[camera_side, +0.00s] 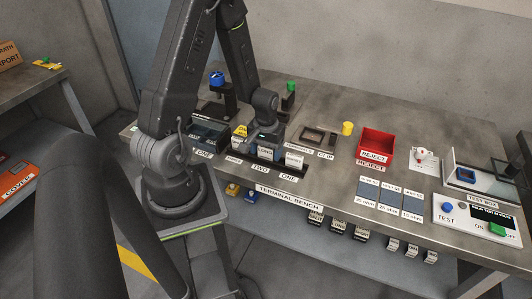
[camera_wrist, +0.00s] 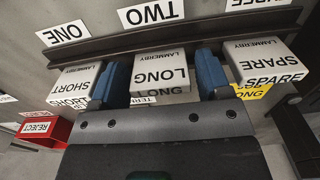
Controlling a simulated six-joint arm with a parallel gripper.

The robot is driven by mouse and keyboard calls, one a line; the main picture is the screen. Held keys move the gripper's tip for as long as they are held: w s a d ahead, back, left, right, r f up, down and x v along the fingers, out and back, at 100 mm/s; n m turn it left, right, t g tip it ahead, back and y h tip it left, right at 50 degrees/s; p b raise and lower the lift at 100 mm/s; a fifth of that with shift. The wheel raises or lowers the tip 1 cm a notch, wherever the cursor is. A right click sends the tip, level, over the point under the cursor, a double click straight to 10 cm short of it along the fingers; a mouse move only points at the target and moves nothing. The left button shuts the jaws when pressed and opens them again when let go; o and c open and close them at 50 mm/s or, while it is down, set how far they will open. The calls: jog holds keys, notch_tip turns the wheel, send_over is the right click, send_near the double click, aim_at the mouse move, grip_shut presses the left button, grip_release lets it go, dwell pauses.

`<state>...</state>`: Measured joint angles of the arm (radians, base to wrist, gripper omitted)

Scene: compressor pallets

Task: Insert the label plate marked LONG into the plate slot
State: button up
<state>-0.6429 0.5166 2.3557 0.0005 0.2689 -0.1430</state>
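The label plate marked LONG (camera_wrist: 160,72) stands in the dark rack (camera_wrist: 120,46) at the position labelled TWO, between the SHORT plate (camera_wrist: 76,82) and the SPARE plate (camera_wrist: 262,62). My gripper (camera_wrist: 162,80) has its blue fingers on either side of the LONG plate. A narrow gap shows at the right finger, so it looks open around the plate. In the side view my gripper (camera_side: 268,140) is low over the rack, and its fingers are partly hidden. I cannot tell which fixture is the plate slot.
A yellow tag (camera_wrist: 252,91) lies near the right finger. On the bench are a red REJECT bin (camera_side: 377,145), a yellow cylinder (camera_side: 347,128), a dark frame fixture (camera_side: 318,136), blue-grey cards (camera_side: 391,195) and a test box (camera_side: 470,217). Neighbouring plates stand close to my fingers.

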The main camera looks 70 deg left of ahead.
jog(key=c, duration=0.7)
jog(key=shift+r, duration=0.1)
jog(key=shift+r, duration=0.45)
jog(key=r, duration=0.3)
jog(key=shift+s+a+r, duration=0.3)
jog(key=shift+s+r, duration=0.05)
jog(key=s+a+r, duration=0.5)
jog(key=s+r, duration=0.1)
jog(key=s, duration=0.2)
jog(key=w+a, duration=0.6)
jog(key=w, duration=0.4)
jog(key=w+a+f, duration=0.1)
jog(key=w+a, duration=0.4)
jog(key=w, duration=0.5)
jog(key=shift+w+a+f, duration=0.2)
jog(key=shift+a, duration=0.15)
